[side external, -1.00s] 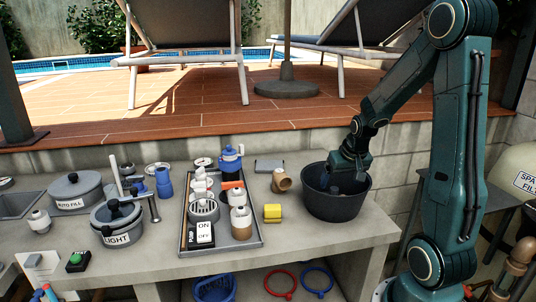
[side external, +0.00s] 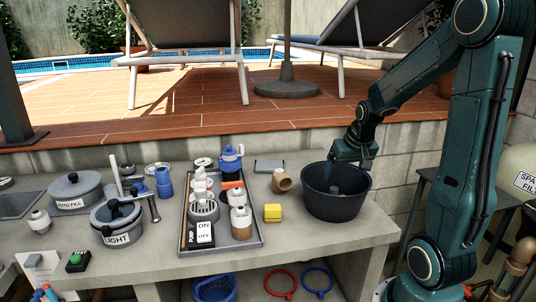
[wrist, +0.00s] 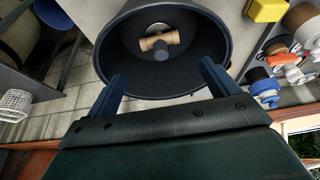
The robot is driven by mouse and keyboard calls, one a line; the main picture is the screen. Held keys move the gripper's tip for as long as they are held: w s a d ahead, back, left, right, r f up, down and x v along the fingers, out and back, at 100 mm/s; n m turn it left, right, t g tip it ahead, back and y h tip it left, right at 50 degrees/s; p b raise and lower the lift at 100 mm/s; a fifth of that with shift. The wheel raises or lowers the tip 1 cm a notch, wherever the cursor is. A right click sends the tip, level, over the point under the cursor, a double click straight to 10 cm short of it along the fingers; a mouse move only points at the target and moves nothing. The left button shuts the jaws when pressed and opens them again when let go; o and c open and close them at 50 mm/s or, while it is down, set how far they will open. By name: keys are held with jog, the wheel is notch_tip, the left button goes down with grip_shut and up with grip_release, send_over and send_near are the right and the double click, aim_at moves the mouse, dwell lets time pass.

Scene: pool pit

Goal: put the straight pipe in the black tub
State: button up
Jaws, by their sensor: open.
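The black tub (side external: 338,208) stands upright at the right end of the counter. It fills the upper middle of the wrist view (wrist: 112,62). A tan straight pipe (wrist: 148,43) lies inside it near the bottom, with a dark upright piece (wrist: 161,52) beside or over its middle. In the side view only a small blue-grey piece shows above the tub floor; the tan pipe is hidden by the wall. My gripper (side external: 351,163) is above the tub's back rim, fingers pointing down. In the wrist view my gripper (wrist: 163,72) is open with nothing between its fingers.
A tan pipe fitting (side external: 282,181) and a yellow block (side external: 272,213) sit left of the tub. A grey tray (side external: 244,246) of pump parts and a blue pot-like part (side external: 231,160) lies further left. The counter edge is close to the tub's right side.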

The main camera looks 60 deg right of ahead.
jog(key=a+r+n+t+y, duration=0.15)
jog(key=a+r+n, duration=0.4)
jog(key=a, duration=0.95)
jog(key=s+a+r+n+y, duration=0.1)
jog(key=s+a+r+n, duration=0.2)
jog(key=s+a, duration=0.4)
jog(key=a+r+t, duration=0.1)
jog(key=a, duration=0.2)
jog(key=shift+s+r+y, duration=0.2)
jog(key=shift+r+y, duration=0.1)
jog(key=shift+y, duration=0.05)
